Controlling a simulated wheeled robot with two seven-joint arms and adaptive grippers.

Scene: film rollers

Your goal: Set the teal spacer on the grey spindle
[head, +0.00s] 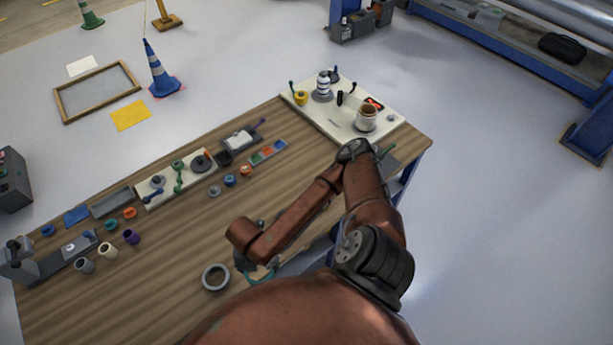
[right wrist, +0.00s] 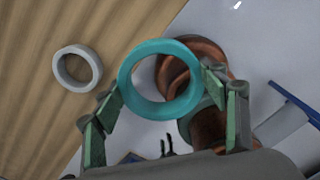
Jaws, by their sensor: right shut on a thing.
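The teal spacer (right wrist: 129,82) is a wide ring held between the green-padded fingers of my right gripper (right wrist: 161,90). It faces the wrist camera, with its hole open. In the head view a small part of the spacer (head: 264,281) shows below my right gripper (head: 256,266), near the table's front edge. My forearm and body hide the rest. I cannot tell surely which part is the grey spindle. A grey round base with a dark top (head: 201,162) stands on the cream board, well to the upper left of the gripper. My left gripper is not in view.
A loose grey ring (head: 204,281) lies on the wooden table (head: 165,290), left of my right gripper. Small rings and cups lie farther left. Bare wood lies between.

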